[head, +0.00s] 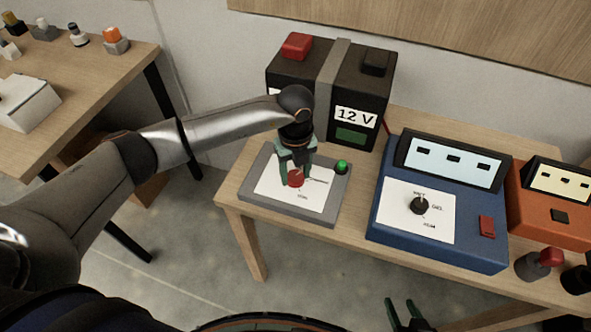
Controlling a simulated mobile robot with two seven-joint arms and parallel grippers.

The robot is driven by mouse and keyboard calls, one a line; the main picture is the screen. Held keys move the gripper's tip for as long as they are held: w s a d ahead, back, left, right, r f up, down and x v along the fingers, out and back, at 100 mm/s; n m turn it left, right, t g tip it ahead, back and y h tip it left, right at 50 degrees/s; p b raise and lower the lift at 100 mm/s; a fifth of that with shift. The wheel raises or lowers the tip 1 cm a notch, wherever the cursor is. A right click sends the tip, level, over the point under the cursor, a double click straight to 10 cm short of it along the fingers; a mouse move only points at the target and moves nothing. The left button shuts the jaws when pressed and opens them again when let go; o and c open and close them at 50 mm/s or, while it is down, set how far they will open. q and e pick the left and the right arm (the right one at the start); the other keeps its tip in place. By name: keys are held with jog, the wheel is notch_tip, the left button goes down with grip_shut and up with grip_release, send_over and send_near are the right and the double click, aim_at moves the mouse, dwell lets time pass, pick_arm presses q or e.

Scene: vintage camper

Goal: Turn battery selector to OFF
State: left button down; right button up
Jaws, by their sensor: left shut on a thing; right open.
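The battery selector is a red knob (295,179) on a white label plate, set on a grey panel (258,209) at the left end of the table. My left gripper (295,172) reaches down from above and is shut on the red knob. The fingers cover part of the knob and of the label, and the label's words are too small to read. A green light (342,167) shows at the panel's right corner. My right gripper (408,312) is open and empty at the bottom edge of the view, in front of the table.
A black 12 V battery (345,92) stands behind the panel. A blue box (383,238) with a black knob is to its right, then an orange box (527,210). Another table (105,58) with small parts stands at the left. Floor shows between the tables.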

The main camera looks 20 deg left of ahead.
aim_at(296, 176)
pick_arm(q)
jog(key=n+p, duration=0.1)
jog(key=n, duration=0.4)
jog(key=shift+r, duration=0.1)
jog(key=shift+n, duration=0.3)
dwell(0.4)
jog(key=shift+c, duration=1.3)
grip_release()
notch_tip(296, 176, up, 12)
jog(key=shift+r+b, duration=0.2)
jog(key=shift+b, duration=0.15)
